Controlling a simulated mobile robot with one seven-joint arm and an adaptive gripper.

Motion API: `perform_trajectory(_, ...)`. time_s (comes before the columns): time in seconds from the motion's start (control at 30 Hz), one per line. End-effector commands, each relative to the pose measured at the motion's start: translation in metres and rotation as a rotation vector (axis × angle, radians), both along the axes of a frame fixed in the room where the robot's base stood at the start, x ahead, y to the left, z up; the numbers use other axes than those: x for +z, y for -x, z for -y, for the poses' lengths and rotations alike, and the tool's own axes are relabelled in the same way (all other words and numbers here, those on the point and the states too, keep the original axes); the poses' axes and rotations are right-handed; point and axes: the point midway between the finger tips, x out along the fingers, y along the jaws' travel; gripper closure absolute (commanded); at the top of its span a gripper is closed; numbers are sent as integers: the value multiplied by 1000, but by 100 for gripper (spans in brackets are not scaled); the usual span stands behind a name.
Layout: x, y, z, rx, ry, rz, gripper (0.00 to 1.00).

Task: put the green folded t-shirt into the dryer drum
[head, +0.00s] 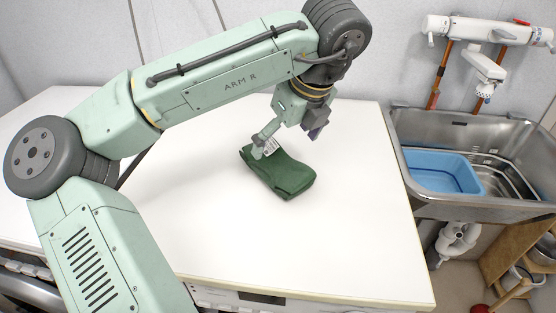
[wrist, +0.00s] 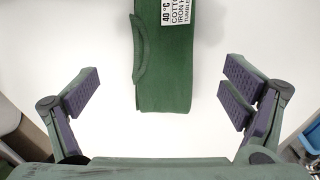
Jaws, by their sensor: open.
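The green folded t-shirt (head: 285,177) lies on the white worktop in the head view, with a white care label at its upper left end. In the wrist view the t-shirt (wrist: 163,70) runs down from the top edge, with the label at its upper right. My gripper (head: 285,143) is above the far end of the t-shirt. In the wrist view its fingers (wrist: 160,98) are wide apart, one on each side of the t-shirt, with nothing between the pads touching them. I cannot make out the dryer drum in either view.
The white worktop (head: 352,225) is clear around the t-shirt. A steel sink (head: 500,207) with a blue tub (head: 440,172) in it stands at the right, under a wall tap (head: 487,30). An appliance front with a panel (head: 262,298) shows below the worktop's front edge.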

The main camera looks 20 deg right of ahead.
Motion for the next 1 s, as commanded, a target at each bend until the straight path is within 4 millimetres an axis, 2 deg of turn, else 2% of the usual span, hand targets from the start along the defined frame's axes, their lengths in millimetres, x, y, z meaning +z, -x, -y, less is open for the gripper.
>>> perform_trajectory(0.13, -20, -8, -3, 2, 2, 1, 7)
perform_trajectory(0.37, -36, -14, -5, 2, 2, 2, 7)
perform_trajectory(0.6, -69, -25, -7, 1, 4, 2, 7)
perform_trajectory(0.73, -77, -28, -8, 1, 6, 4, 7)
perform_trajectory(0.93, -77, -28, -8, 1, 7, 4, 7)
perform_trajectory(1.0, -77, -28, -8, 1, 7, 4, 11)
